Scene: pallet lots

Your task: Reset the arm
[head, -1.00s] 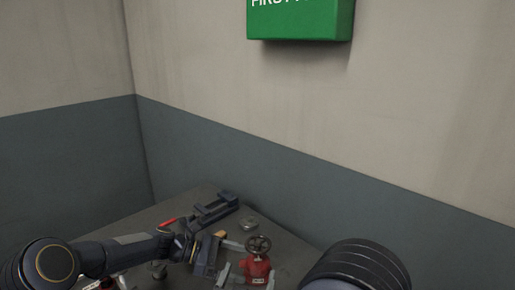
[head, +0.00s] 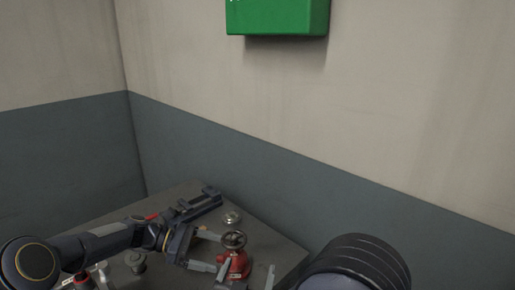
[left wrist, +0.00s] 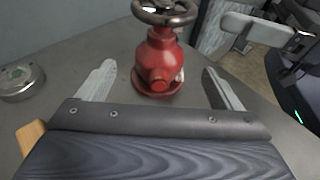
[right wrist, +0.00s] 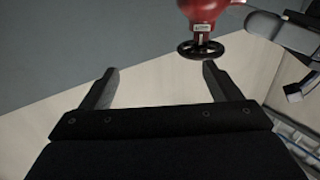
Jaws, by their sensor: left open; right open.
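My left gripper (head: 212,252) is open and empty over the table, just left of a red valve (head: 236,265) with a dark handwheel. In the left wrist view the red valve (left wrist: 160,62) stands upright beyond and between the spread fingers (left wrist: 158,72), apart from them. My right arm (head: 355,265) shows at the lower right of the head view. Its gripper (right wrist: 160,68) is open and empty in the right wrist view, with the red valve (right wrist: 202,14) beyond its fingertips, appearing upside down there.
The grey table (head: 270,245) sits in a corner against the walls. It also carries a dark long tool (head: 195,205), a round metal piece (head: 232,218) and a grey knob-like part (head: 136,262). A green box (head: 278,17) hangs on the wall above.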

